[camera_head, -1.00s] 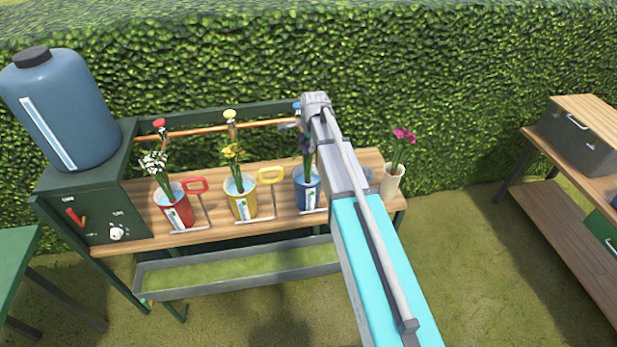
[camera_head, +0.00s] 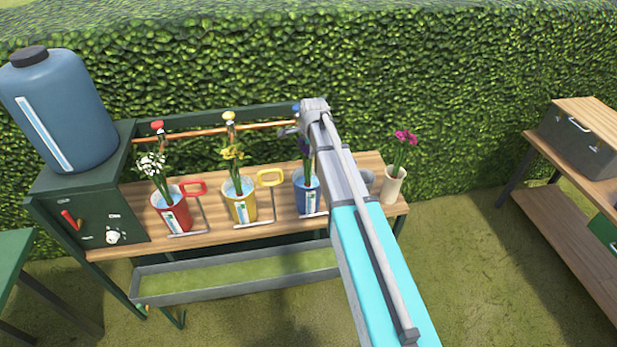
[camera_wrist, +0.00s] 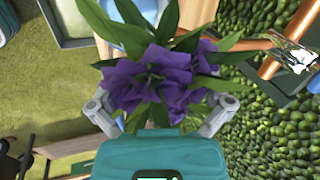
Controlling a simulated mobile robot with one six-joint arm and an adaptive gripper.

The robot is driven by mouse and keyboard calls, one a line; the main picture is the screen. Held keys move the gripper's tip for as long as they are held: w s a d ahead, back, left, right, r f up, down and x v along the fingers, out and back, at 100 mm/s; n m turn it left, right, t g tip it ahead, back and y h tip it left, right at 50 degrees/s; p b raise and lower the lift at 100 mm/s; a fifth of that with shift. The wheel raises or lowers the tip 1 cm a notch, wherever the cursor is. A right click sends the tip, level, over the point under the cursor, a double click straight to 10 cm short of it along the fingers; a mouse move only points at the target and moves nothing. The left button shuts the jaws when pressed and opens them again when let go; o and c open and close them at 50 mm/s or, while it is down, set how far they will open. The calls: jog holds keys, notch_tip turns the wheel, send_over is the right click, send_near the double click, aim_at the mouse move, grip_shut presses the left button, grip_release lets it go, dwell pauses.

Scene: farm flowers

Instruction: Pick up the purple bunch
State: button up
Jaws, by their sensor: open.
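The purple bunch (camera_wrist: 160,75) fills the middle of the wrist view, with green leaves around its blossoms. My gripper (camera_wrist: 163,112) is open, with one finger on each side of the bunch's lower blossoms in that view. I cannot tell whether the fingers touch it. In the head view the purple bunch (camera_head: 305,147) stands in the blue bucket (camera_head: 307,196), partly hidden behind my arm. My gripper's fingertips are hard to make out there, near the top of the bunch.
A red bucket (camera_head: 173,212) with white flowers and a yellow bucket (camera_head: 241,203) with yellow flowers stand left on the wooden bench (camera_head: 220,238). A cream vase (camera_head: 393,187) with magenta flowers stands right. A copper pipe (camera_head: 195,132) runs behind the buckets, before the hedge (camera_head: 430,80).

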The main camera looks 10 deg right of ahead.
jog(key=c, duration=1)
jog(key=shift+r, duration=0.15)
notch_tip(320, 180, up, 10)
jog(key=p, duration=1)
dwell(0.3)
notch_tip(320, 180, up, 10)
jog(key=p, duration=1)
jog(key=shift+r+p, duration=0.15)
jog(key=shift+p, duration=0.15)
